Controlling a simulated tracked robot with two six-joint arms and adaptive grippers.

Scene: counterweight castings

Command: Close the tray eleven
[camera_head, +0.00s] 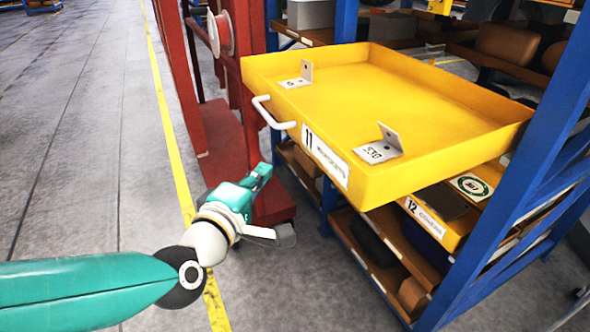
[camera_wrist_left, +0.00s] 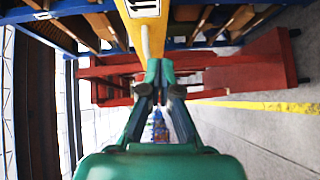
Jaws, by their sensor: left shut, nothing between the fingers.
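Tray eleven (camera_head: 432,160) is a yellow drawer with an "11" label, pulled well out of the blue rack. A white bar handle (camera_head: 270,114) is on its front. Two angled metal brackets, one at the left (camera_head: 299,76) and one at the front (camera_head: 380,146), sit in it. My left gripper (camera_head: 262,172) is shut and empty, below and in front of the handle in the head view. In the left wrist view the fingertips (camera_wrist_left: 160,70) lie just below the handle (camera_wrist_left: 145,42) and the yellow front (camera_wrist_left: 146,12); contact cannot be told. My right gripper is not in view.
Tray twelve (camera_head: 428,222), also yellow, is below tray eleven in the blue rack (camera_head: 510,170). Lower shelves hold dark and brown castings. A red steel frame (camera_head: 230,155) stands behind my left gripper. Open grey floor with a yellow line (camera_head: 170,140) lies to the left.

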